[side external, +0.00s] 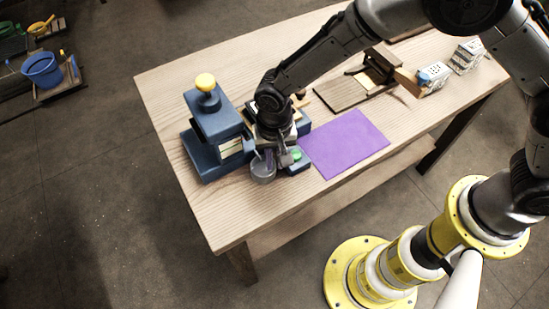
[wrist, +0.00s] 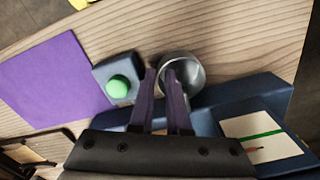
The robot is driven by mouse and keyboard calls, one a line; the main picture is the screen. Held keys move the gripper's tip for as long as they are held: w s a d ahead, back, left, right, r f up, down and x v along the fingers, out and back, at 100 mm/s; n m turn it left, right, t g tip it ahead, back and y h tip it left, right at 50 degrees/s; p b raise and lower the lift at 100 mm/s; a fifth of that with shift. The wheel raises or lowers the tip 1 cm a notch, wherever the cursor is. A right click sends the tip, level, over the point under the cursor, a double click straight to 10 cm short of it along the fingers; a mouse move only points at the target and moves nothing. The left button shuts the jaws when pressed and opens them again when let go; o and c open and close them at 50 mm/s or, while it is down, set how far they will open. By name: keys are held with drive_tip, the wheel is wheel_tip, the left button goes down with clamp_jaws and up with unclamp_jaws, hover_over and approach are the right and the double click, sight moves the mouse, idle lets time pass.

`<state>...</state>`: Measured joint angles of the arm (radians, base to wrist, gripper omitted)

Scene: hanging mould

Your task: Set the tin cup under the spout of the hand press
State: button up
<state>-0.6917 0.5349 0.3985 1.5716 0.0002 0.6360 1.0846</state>
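The tin cup (side external: 263,172) is a small grey metal cup beside the blue hand press (side external: 212,130), which has a yellow knob on top. In the wrist view the cup (wrist: 194,68) is seen from above, close to the blue body of the press (wrist: 235,101). My gripper (side external: 269,158) is low at the cup. In the wrist view its purple fingers (wrist: 161,74) are close together with a narrow gap, at the cup's left side. The right finger overlaps the cup's opening. Whether the fingers press on the cup's wall is unclear. I cannot make out the spout.
A blue block with a green knob (wrist: 119,87) sits beside the gripper. A purple mat (side external: 345,143) lies to its right. A wooden stand (side external: 379,66) and a white box (side external: 467,56) are farther back. The table's front edge is close to the cup.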

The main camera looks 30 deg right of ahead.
sight(274, 164)
drive_tip(key=shift+r, duration=0.1)
wheel_tip(274, 164, up, 12)
idle(0.5)
drive_tip(key=shift+r, duration=0.1)
